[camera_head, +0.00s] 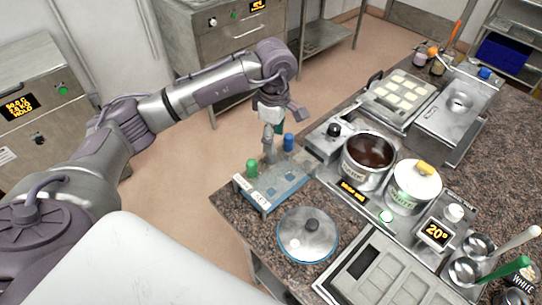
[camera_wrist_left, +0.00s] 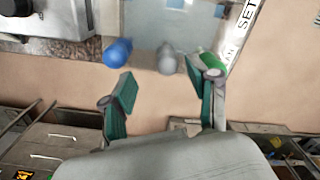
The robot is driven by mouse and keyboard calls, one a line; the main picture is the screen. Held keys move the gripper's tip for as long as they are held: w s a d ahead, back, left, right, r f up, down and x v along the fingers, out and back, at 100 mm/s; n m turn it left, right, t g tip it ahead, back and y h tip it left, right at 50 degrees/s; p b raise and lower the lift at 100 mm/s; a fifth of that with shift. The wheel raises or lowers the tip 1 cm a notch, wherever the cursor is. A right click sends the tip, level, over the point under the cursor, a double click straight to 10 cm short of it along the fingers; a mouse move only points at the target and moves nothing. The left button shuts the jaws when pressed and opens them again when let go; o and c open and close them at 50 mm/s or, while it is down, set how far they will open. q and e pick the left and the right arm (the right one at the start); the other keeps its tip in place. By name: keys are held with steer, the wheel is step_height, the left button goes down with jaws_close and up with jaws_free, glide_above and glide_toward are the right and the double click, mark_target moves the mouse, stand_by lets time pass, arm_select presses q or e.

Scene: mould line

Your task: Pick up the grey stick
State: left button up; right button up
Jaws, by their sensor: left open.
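The grey stick (camera_head: 268,149) stands upright at the back edge of a blue-topped holder (camera_head: 291,194), between a green stick (camera_head: 251,168) and a blue stick (camera_head: 288,141). My left gripper (camera_head: 277,126) is open and empty, just above and behind the grey stick in the head view. In the left wrist view the grey stick's rounded top (camera_wrist_left: 167,60) lies ahead of the gap between the teal fingertips (camera_wrist_left: 164,88), apart from both. The blue stick (camera_wrist_left: 118,52) is left of it. The green stick (camera_wrist_left: 208,62) is right, close to the right finger. My right gripper is out of view.
A pot of dark chocolate (camera_head: 369,152) and a pot with a white lid (camera_head: 414,187) stand right of the holder. Open floor (camera_head: 190,222) lies left of the worktop.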

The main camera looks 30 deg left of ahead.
mark_target(271, 160)
arm_select(q)
steer(key=shift+f, duration=0.4)
steer(key=f+p, duration=0.1)
steer(key=f, duration=0.1)
steer(key=s+f+p, duration=0.1)
steer(key=f+p, duration=0.1)
steer(key=shift+a+f, duration=0.15)
steer(key=shift+f, duration=0.55)
steer(key=c, duration=0.9)
jaws_close()
steer(key=shift+w, duration=0.1)
